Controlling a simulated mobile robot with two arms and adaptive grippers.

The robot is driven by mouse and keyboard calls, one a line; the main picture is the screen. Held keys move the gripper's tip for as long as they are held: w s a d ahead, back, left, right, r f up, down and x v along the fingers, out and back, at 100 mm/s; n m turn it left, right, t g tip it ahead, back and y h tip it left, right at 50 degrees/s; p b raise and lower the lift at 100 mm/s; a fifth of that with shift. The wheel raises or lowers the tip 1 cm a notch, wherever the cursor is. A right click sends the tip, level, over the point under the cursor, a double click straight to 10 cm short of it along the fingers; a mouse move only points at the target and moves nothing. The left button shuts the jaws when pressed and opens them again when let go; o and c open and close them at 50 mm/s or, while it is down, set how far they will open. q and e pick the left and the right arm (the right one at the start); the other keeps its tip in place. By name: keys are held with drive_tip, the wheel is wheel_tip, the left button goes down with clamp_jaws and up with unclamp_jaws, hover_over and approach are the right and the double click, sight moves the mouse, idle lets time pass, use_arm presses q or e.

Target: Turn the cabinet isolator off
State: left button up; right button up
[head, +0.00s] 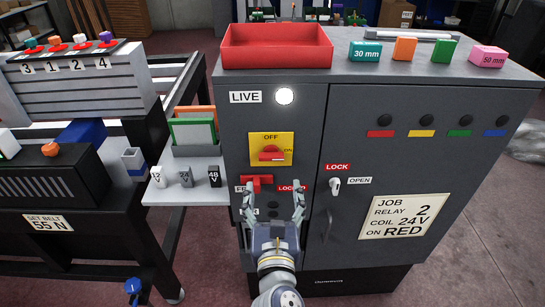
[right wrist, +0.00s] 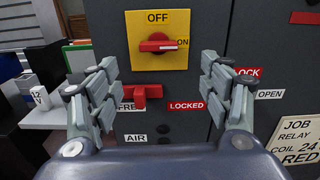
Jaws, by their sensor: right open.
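The cabinet isolator is a yellow plate (head: 285,147) with a red rotary handle (head: 271,154) on the grey cabinet (head: 250,112). The handle lies horizontal, its end toward ON at the right; OFF is printed at the top. It also shows in the right wrist view (right wrist: 158,45). Just below is a red sliding lever (head: 257,182), which also shows in the right wrist view (right wrist: 147,93), at the FREE side, away from LOCKED. My right gripper (head: 273,188) is open and empty, in front of the cabinet below the isolator, its fingers pointing up. My left gripper is not in view.
A round white LIVE lamp (head: 285,96) sits above the isolator. A key switch (head: 335,186) between LOCK and OPEN and a door handle (head: 327,226) are on the right. A red tray (head: 277,60) and coloured blocks stand on top. A shelf (head: 190,192) with small blocks juts out left.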

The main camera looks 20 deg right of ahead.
sight(271, 159)
drive_tip(key=p+x, duration=0.1)
drive_tip(key=x, duration=0.2)
drive_tip(key=p+x, duration=0.1)
drive_tip(key=x, duration=0.5)
drive_tip(key=shift+w+r+p, duration=0.25)
drive_tip(key=shift+w+p, duration=0.1)
drive_tip(key=shift+p, duration=0.05)
drive_tip(key=shift+w+d, duration=0.1)
drive_tip(key=shift+w, duration=0.4)
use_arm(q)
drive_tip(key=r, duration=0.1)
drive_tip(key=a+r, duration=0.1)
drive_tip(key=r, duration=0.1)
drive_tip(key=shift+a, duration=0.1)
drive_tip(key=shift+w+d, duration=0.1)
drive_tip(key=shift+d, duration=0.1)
use_arm(e)
drive_tip(key=c, duration=1)
